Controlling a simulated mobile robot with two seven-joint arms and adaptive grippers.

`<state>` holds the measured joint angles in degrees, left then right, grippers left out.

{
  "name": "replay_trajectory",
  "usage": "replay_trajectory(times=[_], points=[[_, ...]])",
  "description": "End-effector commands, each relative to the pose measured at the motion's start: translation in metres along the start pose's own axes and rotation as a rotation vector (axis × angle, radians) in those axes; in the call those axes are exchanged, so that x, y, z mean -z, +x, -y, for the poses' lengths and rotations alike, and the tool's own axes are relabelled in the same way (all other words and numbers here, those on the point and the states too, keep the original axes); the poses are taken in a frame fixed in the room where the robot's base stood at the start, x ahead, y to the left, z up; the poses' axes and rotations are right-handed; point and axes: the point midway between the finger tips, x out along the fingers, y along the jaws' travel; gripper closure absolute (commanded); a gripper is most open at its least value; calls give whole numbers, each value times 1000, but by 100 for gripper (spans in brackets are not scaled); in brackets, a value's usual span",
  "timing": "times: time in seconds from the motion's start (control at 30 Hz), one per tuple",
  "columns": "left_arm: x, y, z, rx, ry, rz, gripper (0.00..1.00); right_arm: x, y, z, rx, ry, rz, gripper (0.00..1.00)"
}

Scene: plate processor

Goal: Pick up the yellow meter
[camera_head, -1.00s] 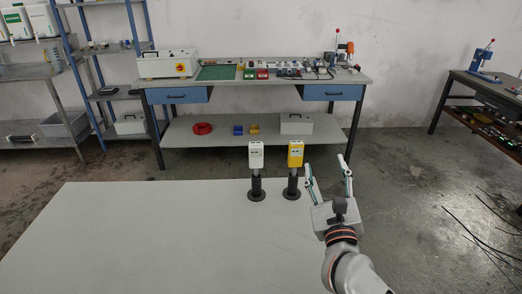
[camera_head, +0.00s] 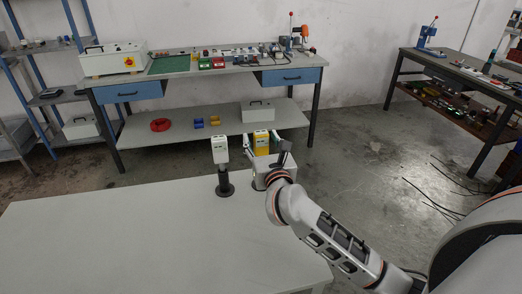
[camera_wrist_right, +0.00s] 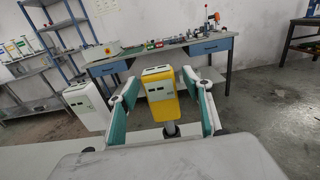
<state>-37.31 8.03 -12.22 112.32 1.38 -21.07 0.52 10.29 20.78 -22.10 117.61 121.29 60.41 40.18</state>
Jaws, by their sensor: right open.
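The yellow meter (camera_head: 261,141) stands upright near the far edge of the white table (camera_head: 120,235), partly hidden behind my right gripper (camera_head: 262,150) in the head view. In the right wrist view the yellow meter (camera_wrist_right: 160,92) sits on a dark post between the two open fingers of my right gripper (camera_wrist_right: 163,108). Gaps show on both sides, so the fingers appear apart from it. A white meter (camera_head: 219,150) stands on a black post to its left, outside the left finger; it also shows in the wrist view (camera_wrist_right: 86,104). My left gripper is not in view.
A workbench (camera_head: 210,72) with a green mat, boxes and tools stands behind the table. Its lower shelf holds a red ring (camera_head: 160,125) and a white box (camera_head: 258,111). The table's left and front areas are clear.

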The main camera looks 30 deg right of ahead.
Motion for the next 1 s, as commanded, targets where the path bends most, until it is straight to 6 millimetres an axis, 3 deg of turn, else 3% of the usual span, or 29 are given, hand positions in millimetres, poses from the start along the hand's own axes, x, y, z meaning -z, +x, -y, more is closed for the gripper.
replay_trajectory(times=[0.27,0.4,0.43,0.77,1.0], points=[[2,1,1,1,0,-3,100,0,3,0,0,-1,0,53],[2,1,1,2,0,-4,100,0,3,0,0,-1,0,89],[2,1,1,2,0,-4,100,0,3,0,0,-1,0,93],[3,1,1,2,0,-5,100,-1,2,0,0,-1,1,93],[9,-2,3,4,1,-10,100,-20,3,0,1,0,6,93]])
